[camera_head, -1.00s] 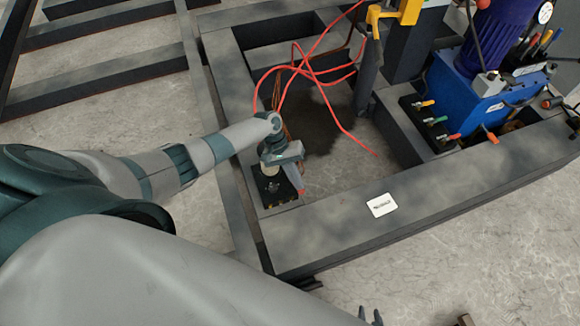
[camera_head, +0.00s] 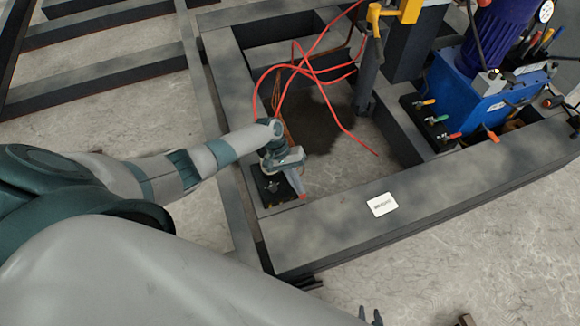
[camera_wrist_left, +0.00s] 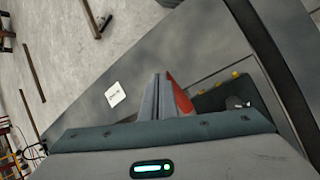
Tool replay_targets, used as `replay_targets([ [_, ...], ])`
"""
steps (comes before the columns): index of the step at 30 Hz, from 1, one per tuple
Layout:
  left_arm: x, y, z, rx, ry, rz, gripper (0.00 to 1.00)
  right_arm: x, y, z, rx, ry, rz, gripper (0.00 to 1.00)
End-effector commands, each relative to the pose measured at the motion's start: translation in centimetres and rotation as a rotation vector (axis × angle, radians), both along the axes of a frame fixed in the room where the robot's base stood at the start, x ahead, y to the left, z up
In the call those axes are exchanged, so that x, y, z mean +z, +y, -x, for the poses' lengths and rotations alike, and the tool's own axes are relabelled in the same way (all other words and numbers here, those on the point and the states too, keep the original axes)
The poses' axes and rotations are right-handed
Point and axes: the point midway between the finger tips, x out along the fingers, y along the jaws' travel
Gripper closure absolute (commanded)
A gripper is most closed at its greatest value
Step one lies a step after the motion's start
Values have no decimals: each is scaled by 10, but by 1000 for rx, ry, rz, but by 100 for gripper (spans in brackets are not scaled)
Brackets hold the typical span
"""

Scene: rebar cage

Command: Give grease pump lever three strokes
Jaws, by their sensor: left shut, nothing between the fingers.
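The grease pump sits on a black plate (camera_head: 268,187) at the inner left corner of the dark frame, mostly hidden by my left arm. A red lever-like part (camera_head: 296,182) points down and right from beside my left gripper (camera_head: 299,168). In the left wrist view the red part (camera_wrist_left: 181,96) lies right alongside my shut fingers (camera_wrist_left: 160,92), not between them. Whether they touch it I cannot tell. My right gripper (camera_head: 370,317) shows only as two dark, separated fingertips at the bottom edge.
Red hoses (camera_head: 318,75) loop behind the pump. A blue power unit (camera_head: 470,95) with coloured-handled valves stands at the right. A white label (camera_head: 382,204) lies on the front beam (camera_head: 340,225). Bare floor (camera_head: 335,172) shows inside the frame.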

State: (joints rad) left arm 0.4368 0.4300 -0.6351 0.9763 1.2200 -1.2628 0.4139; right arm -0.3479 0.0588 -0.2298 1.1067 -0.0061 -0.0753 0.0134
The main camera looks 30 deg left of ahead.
Motion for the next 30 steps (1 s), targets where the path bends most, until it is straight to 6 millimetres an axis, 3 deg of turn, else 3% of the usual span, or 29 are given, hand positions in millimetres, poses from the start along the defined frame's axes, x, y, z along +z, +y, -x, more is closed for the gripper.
replay_targets([
  [30,-13,-4,4,0,-1,-1,100,-6,0,0,0,0,0,69],
])
